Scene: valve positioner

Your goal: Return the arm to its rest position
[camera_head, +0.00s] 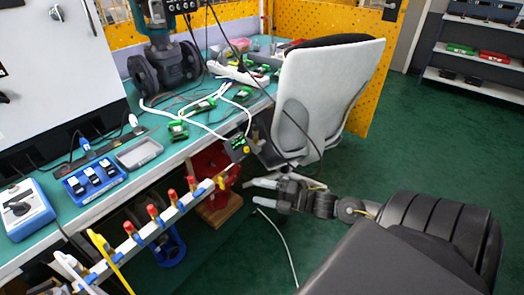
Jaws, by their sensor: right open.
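My right gripper (262,191) is at the end of my right arm, which comes in from the lower right. Its two light fingers point left and stand apart, with nothing between them. It is off the front edge of the green workbench (105,203), below the backrest of a grey-white chair (322,95). A small dark device with green and yellow parts (238,148) hangs near the bench edge just above and left of the gripper. My left gripper is not in the picture.
Green floor (400,150) is open to the right, before a shelf (470,85).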

